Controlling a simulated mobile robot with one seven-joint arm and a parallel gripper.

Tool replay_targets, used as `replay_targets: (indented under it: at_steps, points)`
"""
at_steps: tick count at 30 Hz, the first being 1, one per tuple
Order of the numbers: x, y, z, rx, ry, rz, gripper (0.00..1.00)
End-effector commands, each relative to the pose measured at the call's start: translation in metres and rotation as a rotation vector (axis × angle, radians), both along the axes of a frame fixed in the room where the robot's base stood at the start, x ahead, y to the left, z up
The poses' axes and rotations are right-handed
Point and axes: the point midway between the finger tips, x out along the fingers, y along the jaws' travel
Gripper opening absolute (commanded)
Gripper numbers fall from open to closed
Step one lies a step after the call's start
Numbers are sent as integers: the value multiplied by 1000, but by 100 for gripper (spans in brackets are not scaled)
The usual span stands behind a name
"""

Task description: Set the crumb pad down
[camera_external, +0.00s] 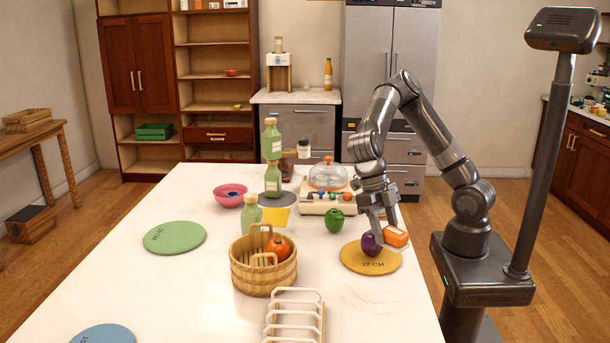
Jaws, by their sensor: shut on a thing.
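My gripper (386,228) is over the yellow round mat (355,262) marked 17 CM, at the right side of the white table. An orange block with pale marks (396,237) is at its fingertips, and the gripper looks shut on it. This block may be the crumb pad; no name on it can be read. A dark purple round thing (371,244) is on the mat right beside the fingers. I cannot tell whether the block touches the mat or the purple thing.
A green pepper (334,221) stands behind the mat. A wicker basket (263,274) with a tomato and a white rack (294,318) are to the left and front. Green bottles (273,181), a pink bowl (229,196) and a green mat (174,238) are farther left.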

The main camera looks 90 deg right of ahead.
Motion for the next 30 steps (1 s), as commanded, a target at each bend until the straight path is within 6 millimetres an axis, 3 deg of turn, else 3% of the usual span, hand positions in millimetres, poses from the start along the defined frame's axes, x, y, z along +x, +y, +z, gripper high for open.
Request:
replay_targets:
  at_steps: [15, 25, 30]
  points:
    - [-21, 77, -48, 1, 1, 2, 23]
    - [-24, 92, -63, 0, 1, -2, 23]
    - [-25, 92, -87, 1, 2, -3, 23]
